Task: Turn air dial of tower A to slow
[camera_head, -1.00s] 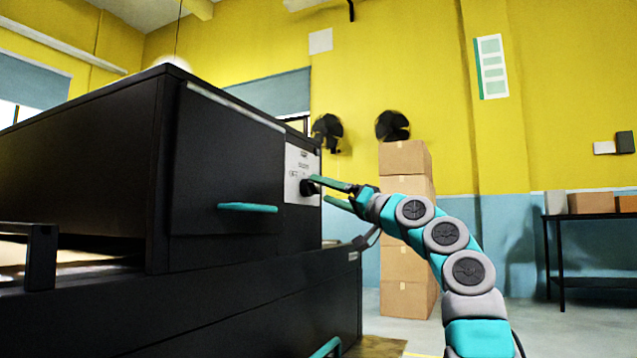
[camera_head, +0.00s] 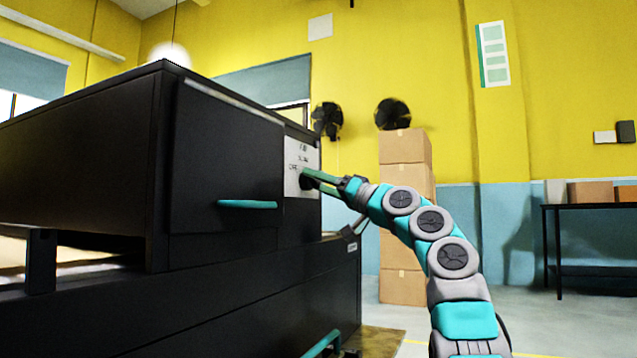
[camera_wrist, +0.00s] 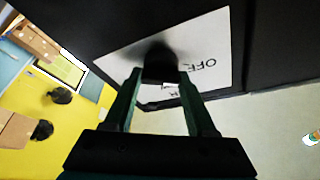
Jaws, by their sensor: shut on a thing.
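The air dial (camera_wrist: 160,62) is a dark knob on a white label plate (camera_head: 296,158) on the front of the black tower (camera_head: 225,150). In the wrist view the plate (camera_wrist: 215,45) shows the word OFF to the right of the knob; other lettering is partly hidden by the fingers. My gripper (camera_head: 312,179) is at the plate in the head view. In the wrist view my gripper (camera_wrist: 160,82) has its two green fingers on either side of the knob, shut on it. The dial's pointer is too dark and blurred to read.
A teal handle (camera_head: 247,204) sticks out from the tower door left of the plate. A stack of cardboard boxes (camera_head: 405,160) stands behind my arm. A dark table (camera_head: 590,210) is at the right. The floor between is clear.

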